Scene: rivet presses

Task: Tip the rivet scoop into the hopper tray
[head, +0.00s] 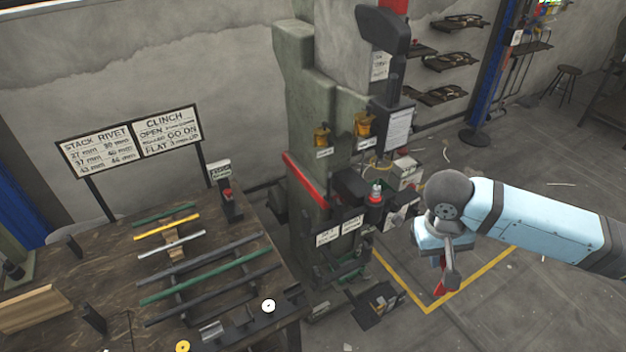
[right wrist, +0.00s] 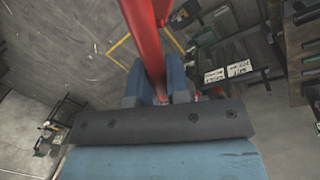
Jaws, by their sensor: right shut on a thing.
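My right gripper (head: 443,262) hangs at the end of the pale blue arm on the right, in open air above the floor and to the right of the press. In the right wrist view its blue fingers (right wrist: 156,88) are shut on a long red bar-like thing (right wrist: 146,38). Its red end (head: 440,287) shows below the gripper in the head view. I cannot make out a scoop bowl or any rivets. No hopper tray can be told for sure; the green-grey rivet press (head: 305,110) carries two amber cups (head: 364,125). My left gripper is out of view.
A dark workbench (head: 110,285) with coloured bars on a rack fills the lower left. Behind it stands a rivet and clinch sign (head: 132,140). Yellow lines (head: 465,290) mark the floor by the press. Open floor lies to the right, with a stool (head: 568,75) far back.

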